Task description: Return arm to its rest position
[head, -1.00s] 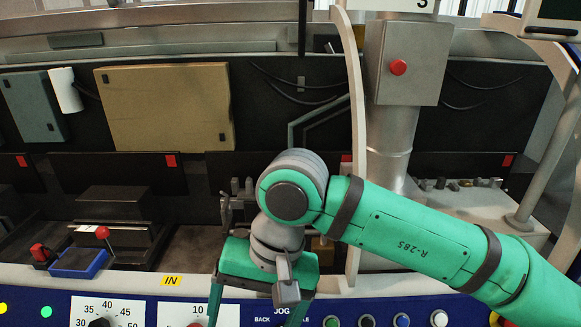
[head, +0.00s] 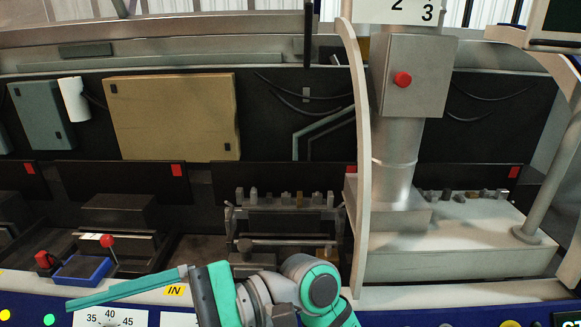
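My green and grey arm (head: 321,290) is folded low at the bottom centre of the head view, in front of the machine's front panel. My gripper (head: 72,304) points left from it, seen edge-on as one long teal finger shape. The finger shape passes in front of the panel's top edge, below the blue tray. No object shows at its tip. The view does not show the gap between the fingers, and the lower part of the arm is cut off by the frame edge.
A blue tray (head: 82,270) with red-knobbed parts stands at the left. A row of small pieces (head: 285,199) stands on a rack in the middle. A grey column with a red-button box (head: 413,75) and a curved pale post (head: 357,150) rise at centre right.

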